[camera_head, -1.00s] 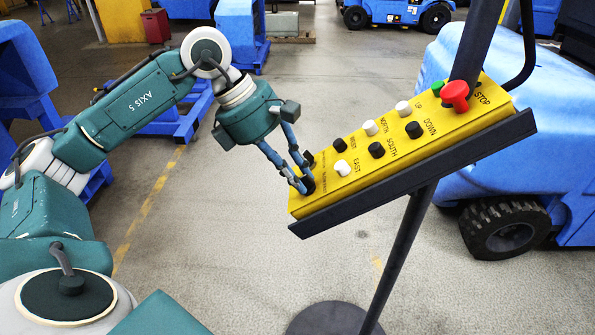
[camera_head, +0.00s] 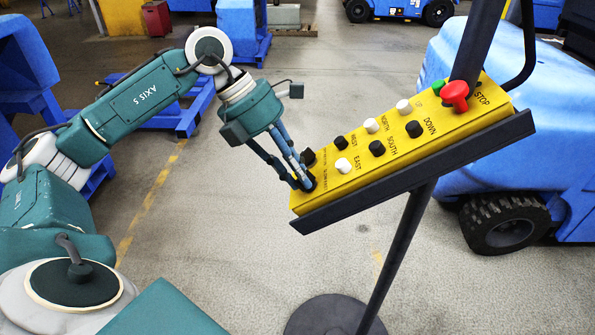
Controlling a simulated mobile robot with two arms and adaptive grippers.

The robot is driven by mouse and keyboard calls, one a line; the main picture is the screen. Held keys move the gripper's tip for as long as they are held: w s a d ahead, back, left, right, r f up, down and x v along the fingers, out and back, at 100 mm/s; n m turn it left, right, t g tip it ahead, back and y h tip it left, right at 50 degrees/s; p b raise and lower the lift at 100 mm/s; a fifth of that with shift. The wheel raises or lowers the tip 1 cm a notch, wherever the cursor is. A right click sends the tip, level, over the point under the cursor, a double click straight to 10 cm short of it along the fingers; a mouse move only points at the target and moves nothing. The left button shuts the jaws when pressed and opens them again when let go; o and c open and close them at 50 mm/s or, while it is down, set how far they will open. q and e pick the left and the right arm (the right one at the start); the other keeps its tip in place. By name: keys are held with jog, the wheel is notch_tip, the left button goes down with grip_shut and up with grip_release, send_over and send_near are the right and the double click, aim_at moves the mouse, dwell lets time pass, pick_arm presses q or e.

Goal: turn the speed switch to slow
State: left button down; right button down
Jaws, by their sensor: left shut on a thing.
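The yellow control panel (camera_head: 420,128) is mounted on a dark stand and slopes up to the right. The speed switch (camera_head: 308,183) is a dark knob at its lower left end, mostly hidden by the fingers. My left gripper (camera_head: 303,181) comes in from the upper left and is shut on that knob. The small lettering beside the switch is too small to read, so I cannot tell its setting. My right gripper is not in view.
The panel carries several black and white buttons, a green button (camera_head: 438,86) and a red stop button (camera_head: 455,95). A dark pole (camera_head: 398,262) holds it above a round base (camera_head: 335,315). A blue vehicle (camera_head: 480,110) stands behind to the right. Open floor lies left of the pole.

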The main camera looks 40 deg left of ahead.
pick_arm(q)
jog(key=shift+r, duration=0.1)
dwell(0.4)
jog(key=c, duration=1.7)
grip_release()
jog(key=shift+o, duration=0.2)
jog(key=v, duration=1.2)
jog(key=shift+a, duration=0.1)
